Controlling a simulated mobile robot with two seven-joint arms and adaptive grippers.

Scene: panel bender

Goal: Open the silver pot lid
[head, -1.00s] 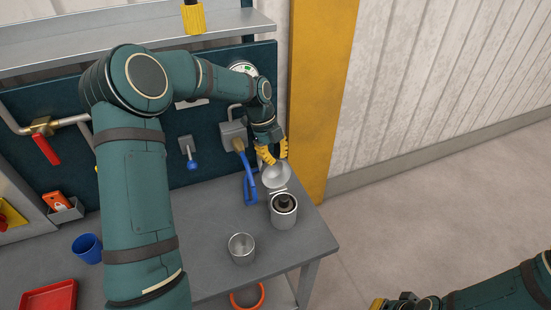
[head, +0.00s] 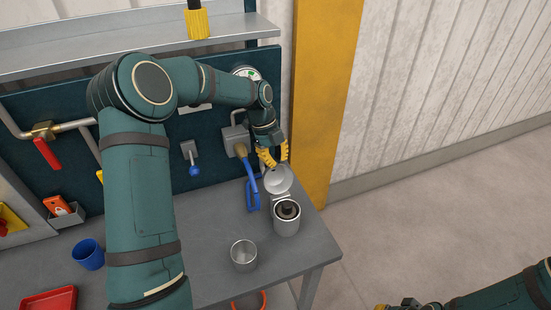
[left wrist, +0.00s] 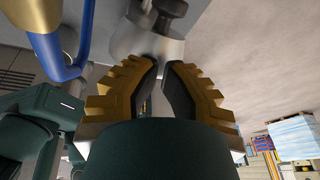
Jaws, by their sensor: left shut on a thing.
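The silver pot (head: 286,221) stands upright on the workbench near its right end, with its top open and a dark inside showing. Its silver lid (head: 279,181) is swung up and back on the far side of the rim, tilted towards the wall. My left gripper (head: 274,162) is behind the raised lid and shut on it; the exact contact is partly hidden. In the left wrist view my gold-and-black fingers (left wrist: 160,64) close in at a silver metal part (left wrist: 147,42). My right gripper (head: 393,306) shows only partly at the bottom edge, and its fingers are unclear.
A blue hose handle (head: 253,193) hangs just left of the pot. An empty metal cup (head: 243,255) stands in front of it. A blue cup (head: 88,253) and a red tray (head: 49,301) are further left. A yellow post (head: 322,100) rises behind the bench's right end.

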